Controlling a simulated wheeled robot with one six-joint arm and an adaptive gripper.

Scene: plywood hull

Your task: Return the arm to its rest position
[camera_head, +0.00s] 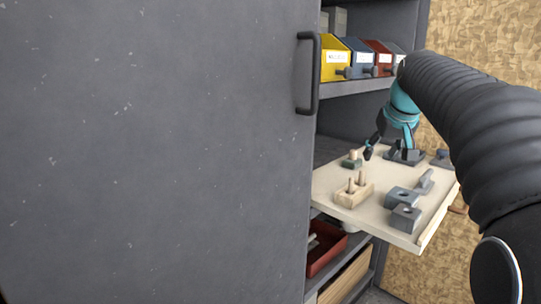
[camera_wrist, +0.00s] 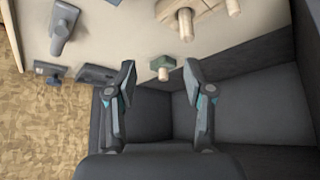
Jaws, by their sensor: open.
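My gripper (camera_head: 388,143) hangs from my black ribbed arm over the back part of a pull-out shelf in the head view. In the wrist view my gripper (camera_wrist: 160,88) has its two fingers well apart with nothing held between them. The pale pull-out shelf (camera_head: 385,222) carries several small parts. A small dark-based peg piece (camera_head: 351,160) stands just left of the fingertips. It also shows in the wrist view (camera_wrist: 162,66), beyond and between the fingertips, apart from them.
A large grey door (camera_head: 160,150) with a black handle (camera_head: 308,75) fills the left. A wooden block with pegs (camera_head: 354,192) and grey blocks (camera_head: 404,217) sit on the shelf. Coloured bins (camera_head: 335,60) stand above; a red bin (camera_head: 325,246) sits below. A chipboard wall (camera_head: 490,40) is behind.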

